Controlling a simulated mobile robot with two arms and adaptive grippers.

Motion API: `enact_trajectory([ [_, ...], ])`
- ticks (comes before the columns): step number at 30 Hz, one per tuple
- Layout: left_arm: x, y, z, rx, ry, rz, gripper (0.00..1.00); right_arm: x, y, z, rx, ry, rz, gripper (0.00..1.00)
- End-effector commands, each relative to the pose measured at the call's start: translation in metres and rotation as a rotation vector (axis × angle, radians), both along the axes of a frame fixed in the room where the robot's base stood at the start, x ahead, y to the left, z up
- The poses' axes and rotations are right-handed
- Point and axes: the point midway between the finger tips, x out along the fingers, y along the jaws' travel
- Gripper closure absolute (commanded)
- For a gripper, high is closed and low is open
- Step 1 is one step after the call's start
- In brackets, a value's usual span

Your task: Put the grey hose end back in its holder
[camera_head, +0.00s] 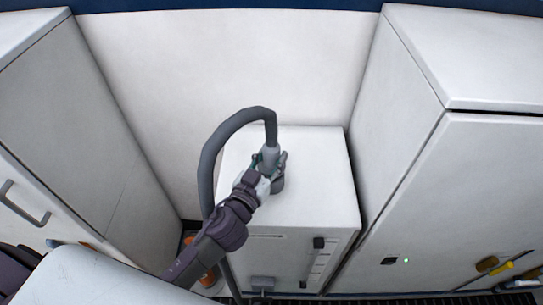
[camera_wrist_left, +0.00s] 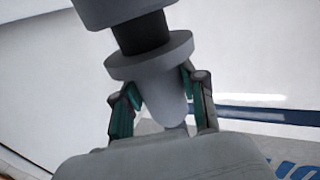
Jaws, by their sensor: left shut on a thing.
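The grey hose end (camera_head: 269,155) is upright above the top of the white cabinet (camera_head: 315,170) in the head view. Its thick grey hose (camera_head: 213,150) arches up and down to the left. My left gripper (camera_head: 273,174) is shut on the hose end. In the left wrist view, teal-padded fingers (camera_wrist_left: 158,103) flank the tapered body of the hose end (camera_wrist_left: 163,92), below its wide collar (camera_wrist_left: 150,60). A grey bracket (camera_head: 263,283) is low on the cabinet front; I cannot tell whether it is the holder. My right gripper is out of view.
A tall white cupboard (camera_head: 460,190) stands close on the right, and another (camera_head: 65,130) on the left. A pale rounded surface (camera_head: 95,280) fills the lower left. An orange object (camera_head: 207,277) is low beside the cabinet. The cabinet top looks otherwise clear.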

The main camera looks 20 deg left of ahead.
Motion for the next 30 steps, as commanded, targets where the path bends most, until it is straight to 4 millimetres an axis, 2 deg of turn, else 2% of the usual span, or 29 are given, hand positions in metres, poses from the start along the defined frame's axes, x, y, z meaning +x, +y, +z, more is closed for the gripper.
enact_trajectory([
  [8, 0.000, 0.000, -0.004, -0.001, -0.002, -0.001, 1.00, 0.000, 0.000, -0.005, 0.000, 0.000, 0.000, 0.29],
  [9, 0.000, 0.000, -0.004, -0.001, -0.002, -0.001, 0.55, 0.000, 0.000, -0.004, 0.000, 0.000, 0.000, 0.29],
  [14, 0.000, 0.000, -0.004, -0.001, -0.001, -0.001, 0.29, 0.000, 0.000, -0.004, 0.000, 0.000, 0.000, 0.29],
  [24, -0.002, 0.000, -0.005, -0.002, 0.002, 0.000, 0.29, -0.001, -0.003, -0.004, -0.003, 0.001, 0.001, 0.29],
  [30, -0.025, 0.003, -0.006, -0.004, 0.006, 0.001, 0.29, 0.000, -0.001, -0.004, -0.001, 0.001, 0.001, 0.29],
])
